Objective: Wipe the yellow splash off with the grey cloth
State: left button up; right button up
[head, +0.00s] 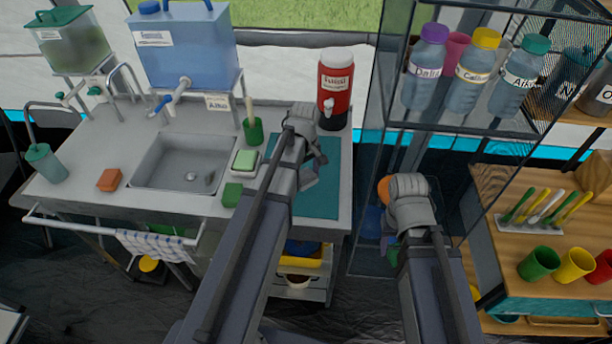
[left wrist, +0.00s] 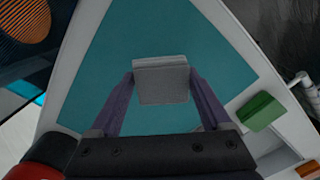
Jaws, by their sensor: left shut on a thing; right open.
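The grey cloth (left wrist: 162,82) is a small folded pad between the two fingers of my left gripper (head: 312,170), which is shut on it. In the head view the cloth (head: 309,179) shows just below the fingers, over the teal mat (head: 318,205) at the right of the counter. I cannot tell whether it touches the mat. No yellow splash shows in either view; the cloth, gripper and arm cover part of the mat. My right gripper (head: 391,232) is open and low in front of the glass shelf, its fingers partly hidden by its wrist.
A green block (head: 232,194), a soap dish (head: 245,162) and a green cup with a brush (head: 252,131) stand left of the mat. A red dispenser (head: 335,88) stands behind it. The sink (head: 183,162) is further left. The glass shelf (head: 366,150) rises at right.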

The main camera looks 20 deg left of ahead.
pick_arm(q)
jog(key=shift+r+p, duration=0.35)
jog(key=shift+r, duration=0.35)
pick_arm(e)
jog(key=shift+r, duration=0.75)
pick_arm(q)
notch_tip(320, 180, up, 3)
jog(key=p, duration=0.3)
pick_arm(e)
notch_tip(320, 180, up, 3)
jog(key=shift+f, duration=0.1)
